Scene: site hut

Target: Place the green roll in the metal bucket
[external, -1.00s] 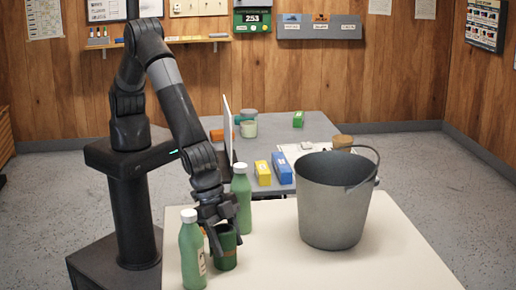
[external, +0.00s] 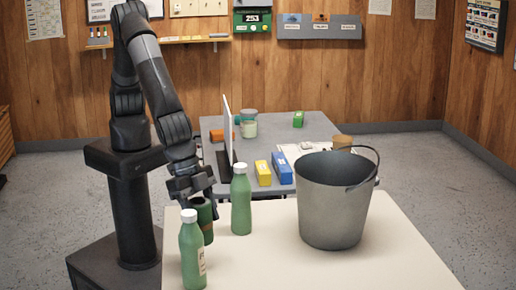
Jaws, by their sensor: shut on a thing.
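The green roll (external: 204,228), a dark green cylinder with an orange mark, is held upright by my gripper (external: 202,203) at the left part of the cream table. My gripper is shut on it from above. The roll appears to be above the table top, between two green bottles; how far above is hard to tell. The metal bucket (external: 331,215) stands upright on the table to the right, its handle resting toward the right rim. Its inside bottom is hidden.
One green bottle (external: 241,203) stands between the roll and the bucket. Another green bottle (external: 192,254) stands at the front left. The cream table (external: 300,272) is clear in front of the bucket. Behind is a grey table (external: 275,128) with a laptop and boxes.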

